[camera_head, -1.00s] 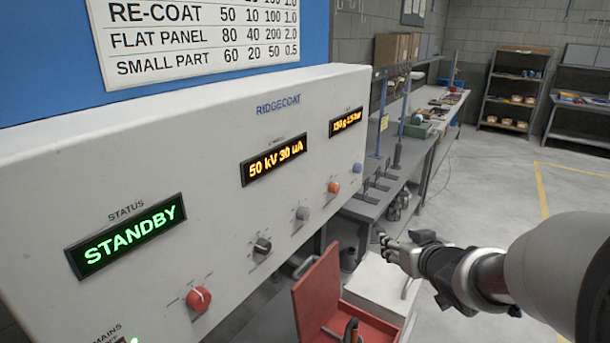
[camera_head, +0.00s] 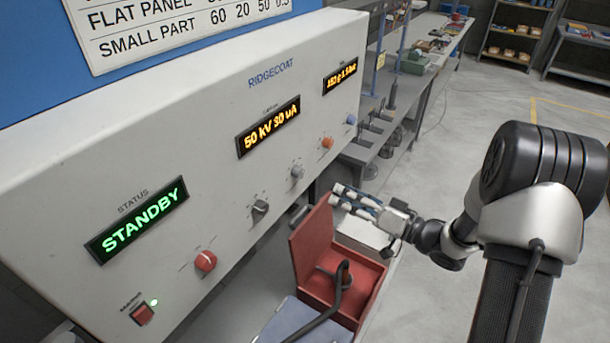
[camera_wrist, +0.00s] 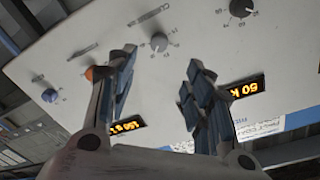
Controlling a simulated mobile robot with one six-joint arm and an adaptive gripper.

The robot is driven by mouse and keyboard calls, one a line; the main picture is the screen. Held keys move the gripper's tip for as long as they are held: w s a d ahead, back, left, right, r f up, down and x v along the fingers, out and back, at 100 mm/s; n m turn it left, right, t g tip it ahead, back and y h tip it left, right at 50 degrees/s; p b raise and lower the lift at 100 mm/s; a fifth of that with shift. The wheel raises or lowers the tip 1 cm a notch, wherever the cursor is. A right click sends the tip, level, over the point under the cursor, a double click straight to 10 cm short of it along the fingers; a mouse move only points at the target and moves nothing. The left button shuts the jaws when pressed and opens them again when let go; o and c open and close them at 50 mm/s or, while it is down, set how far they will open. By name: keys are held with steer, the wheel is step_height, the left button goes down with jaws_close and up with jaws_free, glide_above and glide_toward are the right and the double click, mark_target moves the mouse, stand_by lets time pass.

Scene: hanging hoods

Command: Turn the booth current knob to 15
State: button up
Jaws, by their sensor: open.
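The white booth panel (camera_head: 90,190) carries a row of knobs. A dark knob (camera_head: 260,208) and a grey knob (camera_head: 297,171) sit below the amber display (camera_head: 268,127), which reads 50 kV 30 uA. Knob labels are too small to read surely, so I cannot tell which sets current. My gripper (camera_head: 334,194) is open and empty, in front of the panel and apart from it. In the wrist view, the grey knob (camera_wrist: 158,41) shows between the open fingers (camera_wrist: 161,58), beyond them; the dark knob (camera_wrist: 241,8) is at the upper right.
Orange (camera_head: 327,142) and blue (camera_head: 351,119) knobs lie farther along the panel; a red knob (camera_head: 205,261) and red mains switch (camera_head: 142,314) are nearer. The status display (camera_head: 137,219) reads STANDBY. An open red box (camera_head: 335,270) stands below my gripper.

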mark_target(301, 175)
steer(key=x, duration=1.3)
steer(key=shift+d, duration=0.1)
steer(key=shift+c, duration=0.3)
steer(key=c, duration=1)
steer(key=shift+b, duration=0.45)
